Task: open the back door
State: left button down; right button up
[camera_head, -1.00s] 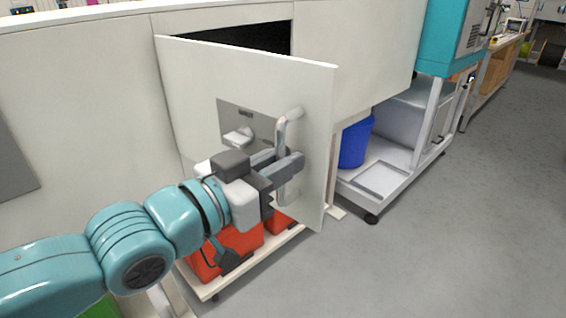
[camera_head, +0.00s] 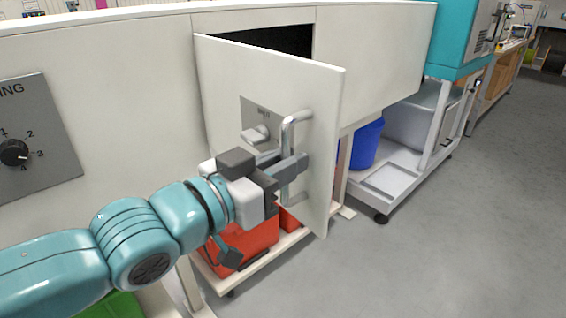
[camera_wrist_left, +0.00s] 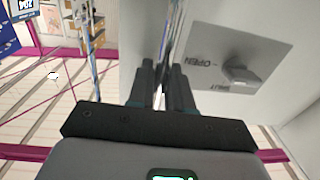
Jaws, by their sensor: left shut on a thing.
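The back door (camera_head: 318,95) is a white panel standing partly open, hinged on its left, with a dark gap above it. It carries a grey plate with a latch knob (camera_head: 256,134) and a grey bar handle (camera_head: 290,140). My left gripper (camera_head: 287,168) is shut on the handle. In the left wrist view its fingers (camera_wrist_left: 162,88) close around the handle bar, and the plate (camera_wrist_left: 220,62) reads OPEN and SHUT beside the latch knob. My right gripper is in neither view.
Red bins (camera_head: 240,250) stand on a low white trolley below the door. A blue bin (camera_head: 366,143) sits on a grey cart (camera_head: 400,180) to the right. A dial panel (camera_head: 38,140) is at the left. The grey floor (camera_head: 440,260) in front and right is clear.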

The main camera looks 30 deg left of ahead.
pick_arm(q)
jog(key=shift+r, duration=0.1)
dwell(0.3)
jog(key=c, duration=1.2)
grip_release()
jog(key=shift+c, duration=0.2)
